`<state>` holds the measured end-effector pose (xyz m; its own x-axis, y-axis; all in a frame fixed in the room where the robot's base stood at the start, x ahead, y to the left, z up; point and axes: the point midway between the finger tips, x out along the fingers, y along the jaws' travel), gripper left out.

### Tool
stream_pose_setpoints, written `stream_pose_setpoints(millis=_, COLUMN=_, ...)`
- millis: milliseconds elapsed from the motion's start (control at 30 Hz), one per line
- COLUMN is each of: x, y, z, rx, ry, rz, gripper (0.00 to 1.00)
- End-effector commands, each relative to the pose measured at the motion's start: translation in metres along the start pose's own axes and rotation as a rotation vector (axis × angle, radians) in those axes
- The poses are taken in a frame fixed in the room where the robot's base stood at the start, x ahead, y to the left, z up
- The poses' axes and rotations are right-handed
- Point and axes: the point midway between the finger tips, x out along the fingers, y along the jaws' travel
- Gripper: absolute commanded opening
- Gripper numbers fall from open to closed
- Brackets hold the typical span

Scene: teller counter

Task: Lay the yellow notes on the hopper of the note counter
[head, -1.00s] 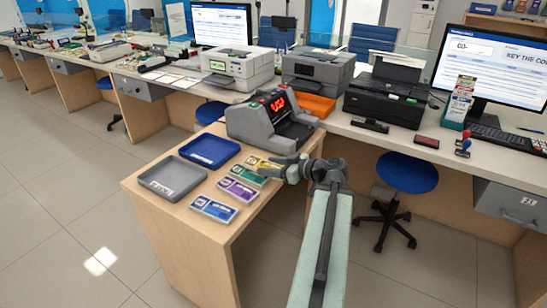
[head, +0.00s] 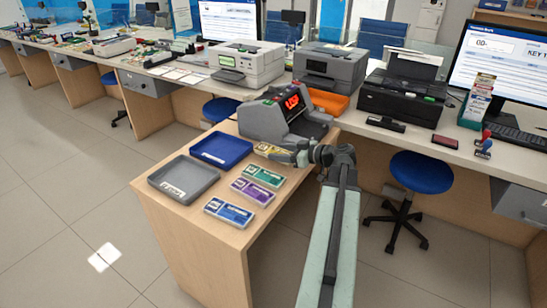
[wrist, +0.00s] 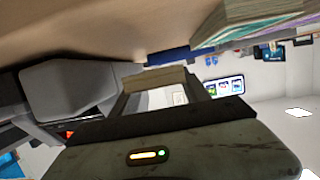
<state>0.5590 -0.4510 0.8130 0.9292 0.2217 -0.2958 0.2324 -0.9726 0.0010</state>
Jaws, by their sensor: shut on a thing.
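The yellow notes (head: 269,149) are a small banded bundle in my gripper (head: 279,153), close in front of the grey note counter (head: 262,122) with its red display. The arm hides part of the bundle in the head view. In the wrist view the jaws (wrist: 157,88) are shut on the bundle (wrist: 155,79), which shows edge-on as a tan block. The note counter (wrist: 65,88) stands to the left of it there, apart from the bundle. The hopper is hard to make out in either view.
Green notes (head: 264,176), purple notes (head: 253,190) and blue notes (head: 229,212) lie on the wooden side table. A grey tray (head: 183,194) and a blue tray (head: 222,164) lie left of them. An orange tray (head: 328,103) is behind the counter.

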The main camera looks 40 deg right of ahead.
Motion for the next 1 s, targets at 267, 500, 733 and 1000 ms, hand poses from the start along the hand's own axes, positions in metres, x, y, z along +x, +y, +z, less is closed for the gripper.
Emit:
stream_pose_setpoints(millis=267, x=0.012, y=0.009, z=0.033, rx=0.0, ry=0.0, rz=0.001, gripper=0.14)
stream_pose_setpoints(millis=500, x=0.017, y=0.005, z=0.033, rx=-0.003, ry=0.0, rz=-0.009, gripper=0.14)
stream_pose_setpoints(millis=733, x=0.019, y=0.004, z=0.036, rx=-0.003, ry=0.0, rz=-0.01, gripper=0.59)
stream_pose_setpoints(millis=1000, x=0.019, y=0.004, z=0.035, rx=-0.003, ry=0.0, rz=-0.01, gripper=0.76)
